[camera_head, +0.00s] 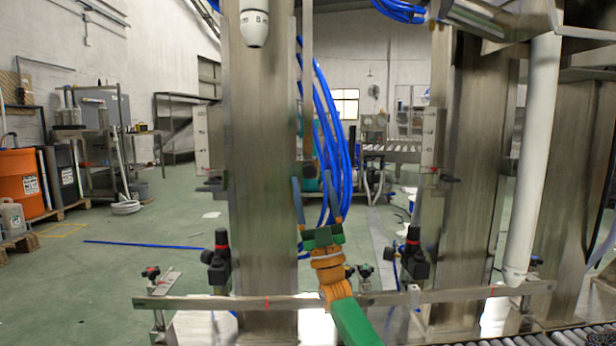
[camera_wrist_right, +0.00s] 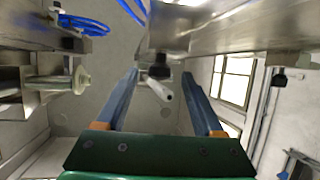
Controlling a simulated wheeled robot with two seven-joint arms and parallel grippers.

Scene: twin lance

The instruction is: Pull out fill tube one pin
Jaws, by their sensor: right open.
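In the right wrist view the open fingers (camera_wrist_right: 159,82) reach toward a black knob (camera_wrist_right: 159,71) under a metal block. The knob shows between the fingertips but looks farther off; I cannot tell if it is the pin. A thin white rod (camera_wrist_right: 156,90) shows just below it. A white tube end (camera_head: 254,24) hangs at the top of the left column. A longer white tube (camera_head: 533,150) hangs at the right. My left gripper is not in view.
A steel rail (camera_head: 445,297) runs across the front with black-and-red clamps (camera_head: 217,262) near it. Blue hoses (camera_head: 330,130) hang behind my right gripper. A roller conveyor (camera_head: 545,339) lies at lower right. Open green floor (camera_head: 130,260) is at left.

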